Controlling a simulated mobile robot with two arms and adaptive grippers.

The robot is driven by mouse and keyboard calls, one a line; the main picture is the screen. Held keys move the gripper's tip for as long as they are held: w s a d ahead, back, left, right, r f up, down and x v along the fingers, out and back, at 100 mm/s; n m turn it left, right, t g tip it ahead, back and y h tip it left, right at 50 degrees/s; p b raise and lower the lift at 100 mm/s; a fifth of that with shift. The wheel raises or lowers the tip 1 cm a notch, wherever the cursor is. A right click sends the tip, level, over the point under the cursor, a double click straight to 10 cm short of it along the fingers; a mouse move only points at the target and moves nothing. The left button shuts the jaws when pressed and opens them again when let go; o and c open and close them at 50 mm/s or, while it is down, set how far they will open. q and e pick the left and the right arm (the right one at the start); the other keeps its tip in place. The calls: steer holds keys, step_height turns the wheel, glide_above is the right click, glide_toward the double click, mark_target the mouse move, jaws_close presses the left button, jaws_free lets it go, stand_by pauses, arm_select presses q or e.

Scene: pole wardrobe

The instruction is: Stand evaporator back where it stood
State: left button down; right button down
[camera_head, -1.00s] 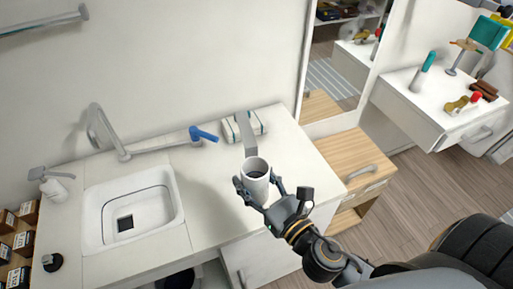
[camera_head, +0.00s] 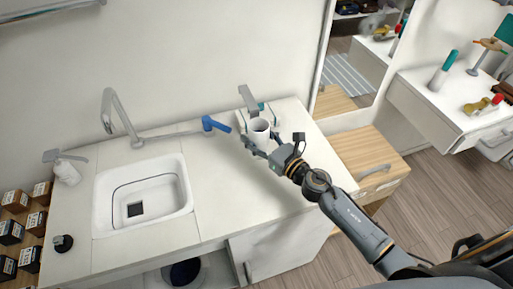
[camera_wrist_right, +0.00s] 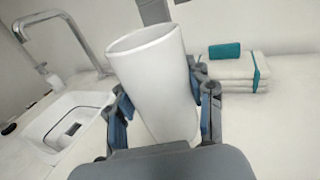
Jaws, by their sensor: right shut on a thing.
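The evaporator appears to be the white, open-topped cylinder (camera_head: 259,131), which also shows large in the right wrist view (camera_wrist_right: 155,80). My right gripper (camera_head: 257,146) is shut around its sides, with blue-padded fingers on both sides in the wrist view (camera_wrist_right: 163,112). The cylinder is close to upright over the right part of the white counter (camera_head: 225,190). I cannot tell whether its base touches the counter. A grey upright strip (camera_head: 248,99) shows just behind it; whether they are joined is unclear. My left gripper is not in view.
A white folded stack with a teal band (camera_wrist_right: 240,75) lies behind and right of the cylinder. A wooden cabinet (camera_head: 365,150) stands right of the counter. The counter front is clear.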

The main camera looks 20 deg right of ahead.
steer(key=shift+w+f, duration=0.5)
steer(key=shift+w, duration=0.05)
steer(key=shift+w+f+b, duration=0.2)
steer(key=shift+f+b, duration=0.4)
steer(key=shift+f, duration=1.15)
steer(key=shift+d, duration=0.1)
steer(key=shift+f, duration=0.15)
steer(key=c, duration=0.5)
jaws_free()
